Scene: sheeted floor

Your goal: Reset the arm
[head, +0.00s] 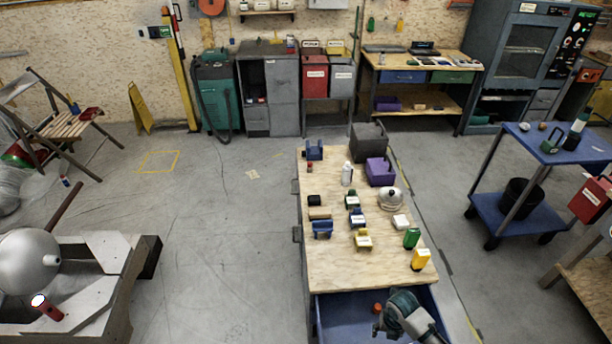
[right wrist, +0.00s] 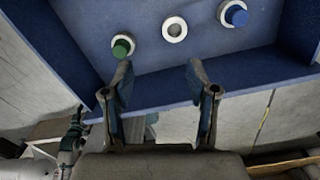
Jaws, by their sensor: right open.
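My right arm comes into the head view at the bottom right. Its gripper (head: 382,324) is over the blue bin (head: 340,314) at the near end of the wooden table. In the right wrist view the two fingers of the right gripper (right wrist: 160,82) stand wide apart with nothing between them. Past the fingertips are a blue surface, a green round piece (right wrist: 122,46), a white ring (right wrist: 174,29) and a blue round piece (right wrist: 234,14). My left gripper does not show.
The wooden table (head: 330,270) holds several small items, including a yellow container (head: 420,259), a green container (head: 411,238) and a purple bin (head: 379,171). A blue cart (head: 589,149) stands at right. A silver rounded object (head: 25,262) is at lower left. The floor between is clear.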

